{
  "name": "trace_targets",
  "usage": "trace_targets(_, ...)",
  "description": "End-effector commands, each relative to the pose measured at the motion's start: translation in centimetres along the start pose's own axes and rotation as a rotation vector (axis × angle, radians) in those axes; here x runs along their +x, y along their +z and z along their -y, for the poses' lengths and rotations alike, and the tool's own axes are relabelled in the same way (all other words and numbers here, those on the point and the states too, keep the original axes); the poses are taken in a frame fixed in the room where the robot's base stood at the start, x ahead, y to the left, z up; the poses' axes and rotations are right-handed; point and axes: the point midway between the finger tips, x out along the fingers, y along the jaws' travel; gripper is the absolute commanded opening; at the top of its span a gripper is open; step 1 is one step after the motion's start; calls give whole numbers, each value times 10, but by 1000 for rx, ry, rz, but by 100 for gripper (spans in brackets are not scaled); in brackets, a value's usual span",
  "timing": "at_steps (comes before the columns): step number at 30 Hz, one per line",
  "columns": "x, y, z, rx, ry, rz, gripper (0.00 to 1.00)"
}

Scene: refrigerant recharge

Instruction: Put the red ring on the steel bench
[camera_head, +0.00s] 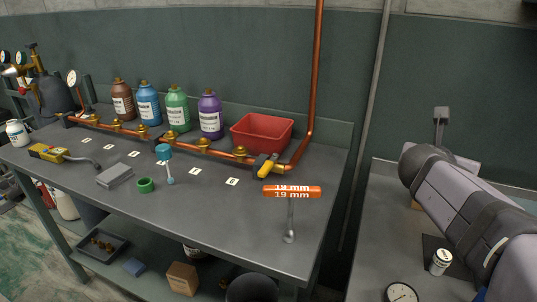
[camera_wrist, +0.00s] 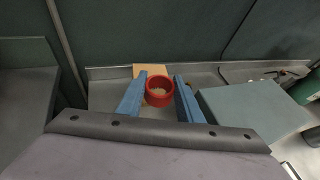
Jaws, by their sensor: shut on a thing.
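The red ring (camera_wrist: 160,101) is between the two blue fingers of my gripper (camera_wrist: 161,82) in the wrist view, with its opening facing the camera. The fingers are shut on it. In the head view the ring and fingers are hidden behind my arm, over the right-hand counter. The grey steel bench (camera_head: 215,215) fills the left and middle of the head view. My gripper is to the right of it, across a gap. What looks like its end shows at the left edge of the wrist view (camera_wrist: 22,112).
The bench front between the green ring and the sign is mostly clear. A can (camera_head: 440,262) and gauge (camera_head: 401,293) are on the right-hand counter (camera_head: 372,235).

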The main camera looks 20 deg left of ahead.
Motion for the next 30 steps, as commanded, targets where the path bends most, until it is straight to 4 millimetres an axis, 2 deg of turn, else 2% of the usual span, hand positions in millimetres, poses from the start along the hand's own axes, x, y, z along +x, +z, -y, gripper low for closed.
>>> trace_targets(8,-12,7,-67,-50,125,-1,12)
trace_targets(14,-33,7,-139,-102,263,0,12)
trace_targets(18,-59,3,-202,-149,384,2,12)
trace_targets(23,-98,-6,-271,-200,524,4,12)
trace_targets(30,-168,-29,-362,-275,725,7,12)
